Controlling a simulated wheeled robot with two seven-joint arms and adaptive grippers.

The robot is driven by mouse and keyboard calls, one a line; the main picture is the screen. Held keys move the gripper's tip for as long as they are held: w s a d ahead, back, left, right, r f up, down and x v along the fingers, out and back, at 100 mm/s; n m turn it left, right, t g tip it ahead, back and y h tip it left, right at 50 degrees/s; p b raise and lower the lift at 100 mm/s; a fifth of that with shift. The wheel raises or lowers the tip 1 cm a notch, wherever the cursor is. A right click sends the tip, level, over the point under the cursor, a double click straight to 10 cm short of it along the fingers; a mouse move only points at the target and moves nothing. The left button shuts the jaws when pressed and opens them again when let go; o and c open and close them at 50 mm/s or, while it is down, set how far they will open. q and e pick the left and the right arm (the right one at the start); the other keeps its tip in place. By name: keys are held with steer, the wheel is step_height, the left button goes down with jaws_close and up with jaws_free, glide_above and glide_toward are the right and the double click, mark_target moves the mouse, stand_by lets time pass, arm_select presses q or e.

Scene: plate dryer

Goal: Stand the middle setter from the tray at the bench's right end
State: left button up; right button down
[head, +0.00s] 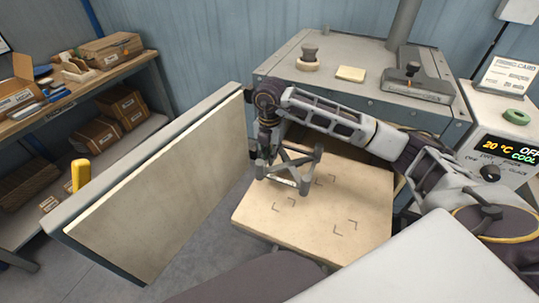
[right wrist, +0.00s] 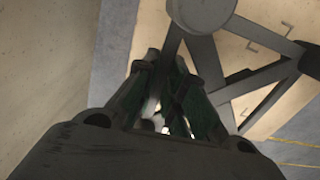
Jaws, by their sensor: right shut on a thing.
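A grey three-armed setter (head: 297,160) is at the left back part of a pale square slab (head: 375,200) with corner marks. My right gripper (head: 266,160) is shut on one end of the setter. In the right wrist view the setter (right wrist: 262,78) runs up and right from the dark fingers (right wrist: 172,75), with the pale slab behind it. I cannot tell whether the setter's feet touch the slab. My left gripper is not in view. I cannot make out other setters or their tray.
An open door (head: 160,180) with a pale lining stands left of the slab. A grey cabinet (head: 290,65) stands behind, with a control panel (head: 500,150) at right. A wooden bench (head: 90,78) with boxes is at far left. Several corner marks on the slab are uncovered.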

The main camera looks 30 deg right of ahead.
steer(key=shift+r+p, duration=0.4)
steer(key=shift+r, duration=0.35)
steer(key=shift+r+p, duration=0.3)
steer(key=shift+r, duration=0.2)
steer(key=shift+r+p, duration=0.3)
steer(key=shift+r, duration=0.2)
steer(key=shift+r+p, duration=0.55)
steer(key=shift+r, duration=0.4)
steer(key=shift+r+p, duration=0.3)
steer(key=shift+r, duration=0.55)
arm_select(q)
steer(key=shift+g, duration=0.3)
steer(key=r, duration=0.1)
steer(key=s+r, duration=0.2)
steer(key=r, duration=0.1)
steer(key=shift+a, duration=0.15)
arm_select(e)
steer(key=shift+f, duration=0.1)
